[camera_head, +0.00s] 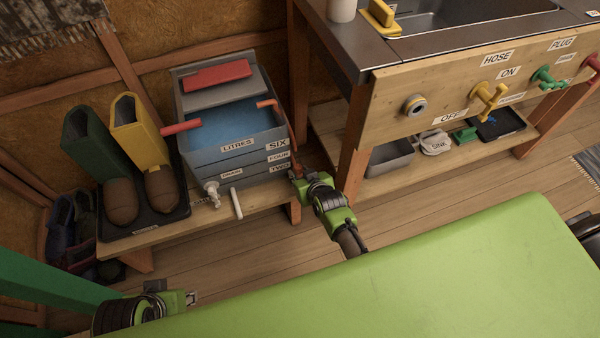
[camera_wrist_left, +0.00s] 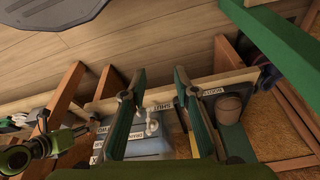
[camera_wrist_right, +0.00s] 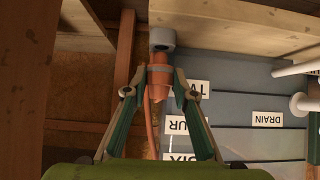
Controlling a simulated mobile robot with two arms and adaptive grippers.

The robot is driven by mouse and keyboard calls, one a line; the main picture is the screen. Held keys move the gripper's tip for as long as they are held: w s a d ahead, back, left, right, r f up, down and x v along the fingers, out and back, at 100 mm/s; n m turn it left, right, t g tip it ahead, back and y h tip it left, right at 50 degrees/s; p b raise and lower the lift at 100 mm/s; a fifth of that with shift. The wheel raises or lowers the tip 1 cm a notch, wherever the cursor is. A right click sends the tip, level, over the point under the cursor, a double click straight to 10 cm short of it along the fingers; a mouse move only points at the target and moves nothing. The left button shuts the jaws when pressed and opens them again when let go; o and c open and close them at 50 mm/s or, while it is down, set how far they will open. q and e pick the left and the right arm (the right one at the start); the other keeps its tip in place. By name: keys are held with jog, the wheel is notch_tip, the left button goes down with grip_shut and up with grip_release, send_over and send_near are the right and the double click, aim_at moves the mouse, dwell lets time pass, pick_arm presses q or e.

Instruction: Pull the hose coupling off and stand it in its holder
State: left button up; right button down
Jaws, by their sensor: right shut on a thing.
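The orange hose coupling (camera_wrist_right: 160,82) is between the fingers of my right gripper (camera_wrist_right: 160,92), which is shut on it. Its end meets a grey cup-like holder (camera_wrist_right: 162,38) at the bench; I cannot tell how deep it sits. In the head view my right gripper (camera_head: 297,174) is at the right side of the grey box, and the coupling is mostly hidden. The orange hose (camera_head: 290,130) runs from the box top down to it. A round grey fitting (camera_head: 414,105) on the wooden panel is bare. My left gripper (camera_wrist_left: 160,78) is open and empty, away from the coupling.
The grey box (camera_head: 225,150) with blue contents and a white drain tap (camera_head: 212,190) stands on a low bench (camera_head: 270,199). Boots (camera_head: 120,160) stand on its left. A sink unit leg (camera_head: 350,160) is close right of my right gripper. A green surface (camera_head: 440,270) fills the foreground.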

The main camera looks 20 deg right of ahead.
pick_arm(q)
jog(key=shift+s+a+r, duration=0.1)
jog(key=shift+s+r, duration=0.1)
jog(key=shift+r, duration=0.1)
pick_arm(e)
jog(key=shift+f, duration=0.2)
pick_arm(q)
jog(key=shift+s+r, duration=0.2)
jog(key=shift+r, duration=0.05)
pick_arm(e)
jog(key=shift+f, duration=0.15)
pick_arm(q)
jog(key=shift+r, duration=0.15)
pick_arm(e)
jog(key=shift+f+b, duration=0.2)
jog(key=shift+b, duration=0.1)
jog(key=shift+f, duration=0.15)
pick_arm(q)
jog(key=shift+r, duration=0.5)
pick_arm(e)
jog(key=shift+f, duration=0.1)
pick_arm(q)
jog(key=shift+s+a+f+b, duration=0.1)
jog(key=shift+f+b, duration=0.05)
jog(key=shift+b, duration=0.15)
pick_arm(e)
jog(key=shift+f, duration=0.2)
jog(key=shift+f, duration=0.35)
